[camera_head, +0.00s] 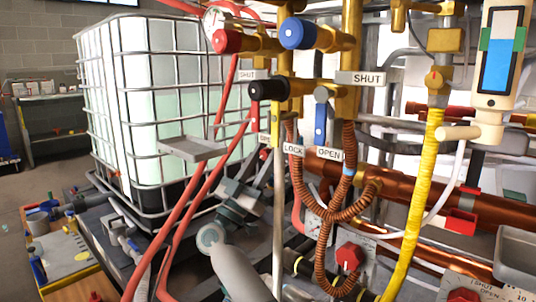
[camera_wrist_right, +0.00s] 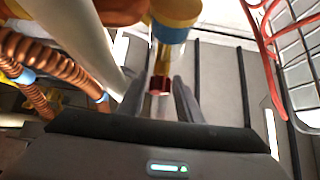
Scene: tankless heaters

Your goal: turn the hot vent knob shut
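A red round knob (camera_head: 228,40) sits on a brass valve at the top left of the pipework, beside a blue round knob (camera_head: 297,33). A black knob (camera_head: 268,88) with a red part (camera_head: 254,112) at its left sits lower. No readable label says which is the hot vent knob. My right gripper (camera_head: 267,160) reaches up from the bottom centre, below the black knob; its tips are partly hidden among pipes. In the right wrist view its fingers (camera_wrist_right: 159,88) are apart, with a small red piece (camera_wrist_right: 161,84) appearing between them; contact cannot be told. My left gripper is not in view.
Red hoses (camera_head: 185,215) and a caged white tank (camera_head: 150,95) stand left of my right arm. Copper corrugated hoses (camera_head: 352,190), a yellow hose (camera_head: 423,180) and a blue lever (camera_head: 320,125) are close on the right. SHUT, OPEN and LOCK plates (camera_head: 368,79) hang around the valves.

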